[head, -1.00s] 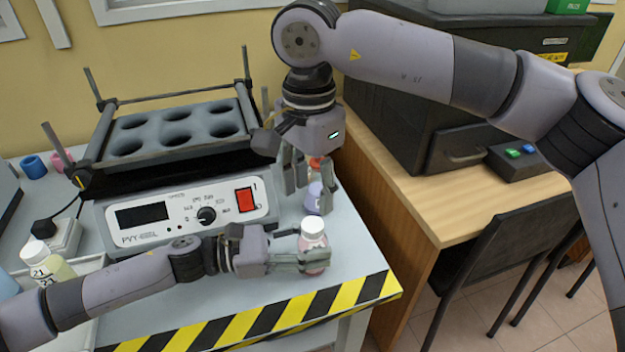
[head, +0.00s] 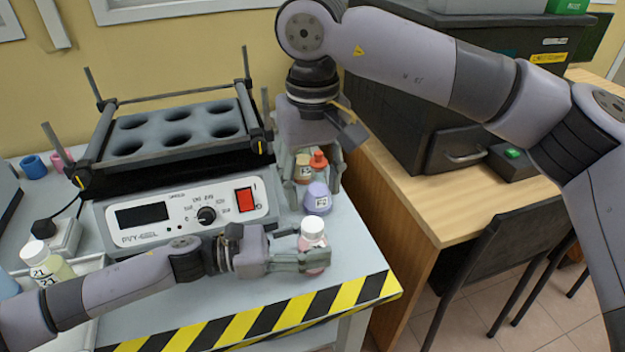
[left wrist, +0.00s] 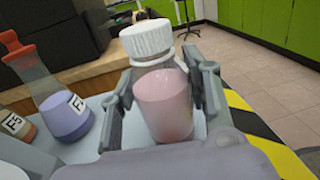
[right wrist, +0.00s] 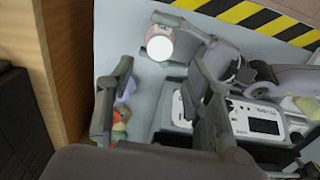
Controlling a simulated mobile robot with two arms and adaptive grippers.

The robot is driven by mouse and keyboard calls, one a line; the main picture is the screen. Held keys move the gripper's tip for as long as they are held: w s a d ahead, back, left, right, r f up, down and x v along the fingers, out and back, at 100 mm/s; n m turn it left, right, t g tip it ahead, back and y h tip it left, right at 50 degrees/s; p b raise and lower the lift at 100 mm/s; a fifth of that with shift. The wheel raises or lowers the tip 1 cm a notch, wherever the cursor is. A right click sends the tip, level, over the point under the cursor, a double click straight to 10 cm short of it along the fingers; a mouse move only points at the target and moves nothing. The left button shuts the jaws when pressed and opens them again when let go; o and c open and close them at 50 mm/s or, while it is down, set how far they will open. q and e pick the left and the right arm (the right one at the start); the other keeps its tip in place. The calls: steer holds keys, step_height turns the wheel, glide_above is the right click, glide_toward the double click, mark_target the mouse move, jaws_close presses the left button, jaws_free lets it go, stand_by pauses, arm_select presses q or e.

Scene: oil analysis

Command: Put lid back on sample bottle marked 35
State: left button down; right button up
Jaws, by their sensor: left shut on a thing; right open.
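A clear bottle (left wrist: 163,100) with pink liquid is upright in my left gripper (head: 308,262), which is shut around its body above the bench. A white ribbed lid (left wrist: 147,40) sits on top of its neck; I cannot tell whether it is tight. The bottle's number is not visible in the left wrist view. The lid also shows from above in the right wrist view (right wrist: 160,46). My right gripper (head: 316,180) is open and empty, pointing down behind the bottle, apart from the lid, with its fingers near the flasks.
A purple flask (head: 317,199) and an orange-stoppered flask (head: 318,160) stand close behind the bottle. A shaker (head: 180,190) fills the bench to the left. A bottle marked 21 (head: 48,265) is at far left. The striped bench edge (head: 340,300) is close in front.

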mark_target(313, 224)
steer(key=shift+f, duration=4)
steer(key=shift+c, duration=0.2)
